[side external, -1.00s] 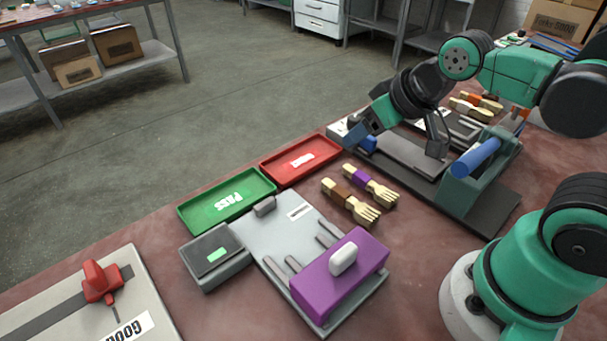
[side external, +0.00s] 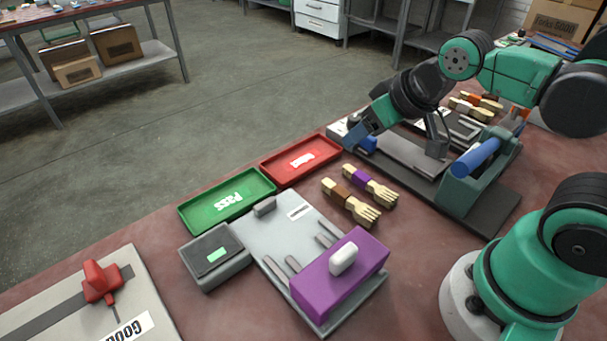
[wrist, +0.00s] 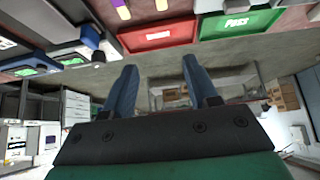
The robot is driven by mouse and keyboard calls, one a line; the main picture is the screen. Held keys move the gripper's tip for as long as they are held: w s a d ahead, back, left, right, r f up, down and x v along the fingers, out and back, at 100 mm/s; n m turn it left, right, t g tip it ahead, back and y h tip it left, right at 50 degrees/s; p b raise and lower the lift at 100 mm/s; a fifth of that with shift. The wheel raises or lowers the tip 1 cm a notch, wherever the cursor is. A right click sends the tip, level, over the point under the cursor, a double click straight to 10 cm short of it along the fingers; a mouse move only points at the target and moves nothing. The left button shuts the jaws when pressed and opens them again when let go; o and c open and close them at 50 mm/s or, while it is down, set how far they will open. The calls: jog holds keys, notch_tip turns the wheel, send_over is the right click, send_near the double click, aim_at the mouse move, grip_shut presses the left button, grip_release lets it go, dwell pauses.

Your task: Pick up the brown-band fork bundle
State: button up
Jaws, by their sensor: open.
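The brown-band fork bundle (side external: 351,201) lies flat on the reddish table in the side view, its tines toward the lower right. A purple-band fork bundle (side external: 371,185) lies beside it, just to the upper right. My gripper (wrist: 158,72) is open, with nothing between its two blue fingers in the wrist view. In the side view it is above and beyond the bundles, near the blue press; its fingertips are hard to make out there. At the top edge of the wrist view, the purple-band bundle (wrist: 123,11) shows only partly, beside another pale bundle end.
A red tray (side external: 279,177) and green PASS tray (side external: 190,220) line the table's far edge. A grey plate with a purple block (side external: 320,283) stands in front of the bundles. The press with a blue cylinder (side external: 475,158) is to the right. Several other bundles lie behind it.

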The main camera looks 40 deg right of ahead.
jog(key=shift+o, duration=0.3)
jog(key=g, duration=0.7)
send_over(346, 194)
notch_tip(346, 194, down, 7)
jog(key=shift+f, duration=3.05)
grip_shut()
